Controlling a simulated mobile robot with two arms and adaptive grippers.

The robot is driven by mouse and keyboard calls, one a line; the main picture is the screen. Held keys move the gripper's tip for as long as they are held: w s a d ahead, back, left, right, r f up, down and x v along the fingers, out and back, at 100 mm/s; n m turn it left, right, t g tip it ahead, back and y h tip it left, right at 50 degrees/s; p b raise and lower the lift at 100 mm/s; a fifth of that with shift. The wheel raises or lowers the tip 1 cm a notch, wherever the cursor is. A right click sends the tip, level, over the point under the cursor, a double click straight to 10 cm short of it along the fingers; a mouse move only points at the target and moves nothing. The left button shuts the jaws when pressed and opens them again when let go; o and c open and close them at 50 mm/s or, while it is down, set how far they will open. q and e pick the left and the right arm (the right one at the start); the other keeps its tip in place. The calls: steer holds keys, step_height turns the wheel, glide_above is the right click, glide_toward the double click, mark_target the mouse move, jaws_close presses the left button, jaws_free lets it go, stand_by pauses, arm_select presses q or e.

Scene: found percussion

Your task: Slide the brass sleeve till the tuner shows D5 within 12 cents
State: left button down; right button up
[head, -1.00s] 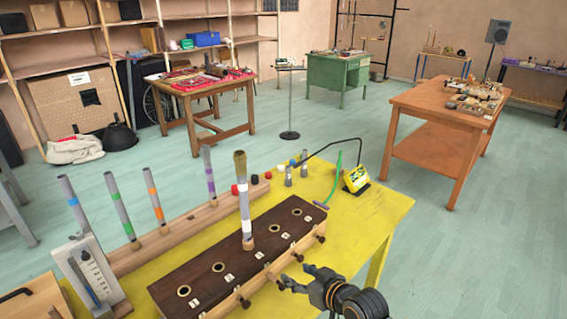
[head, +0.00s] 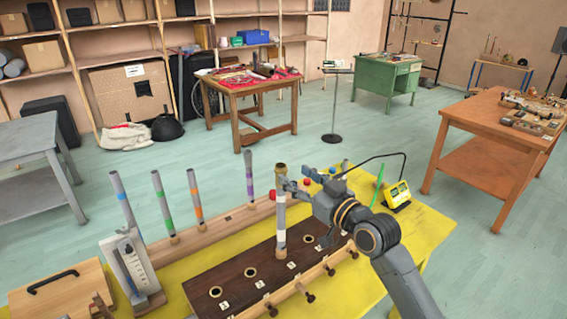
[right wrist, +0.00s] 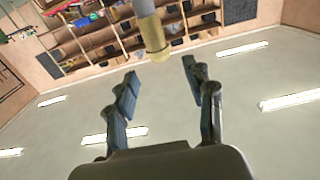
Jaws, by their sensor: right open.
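A grey tube (head: 280,236) with a white band stands upright in a hole of the dark wooden block (head: 237,272). The brass sleeve (head: 281,170) sits at its top end. My right gripper (head: 293,184) is open just right of the sleeve. In the right wrist view, the brass sleeve (right wrist: 158,50) lies just beyond and between the open fingertips of my right gripper (right wrist: 160,71), apart from them. The yellow tuner (head: 397,194) stands at the right of the yellow table; its reading is too small to tell. My left gripper is not in view.
Tubes with blue (head: 122,196), green (head: 161,196), orange (head: 193,197) and purple bands (head: 250,177) stand in a rail behind the block. A white gauge panel (head: 133,265) stands at left. Wooden pegs line the block's front. The yellow table (head: 427,232) is bare at right.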

mark_target(284, 171)
steer(key=p+x, duration=0.1)
steer(key=x, duration=0.6)
jaws_close()
steer(key=shift+f+b, duration=0.3)
steer(key=shift+f, duration=0.2)
stand_by(0.4)
steer(key=shift+c, duration=0.2)
jaws_free()
steer(key=shift+s, duration=0.1)
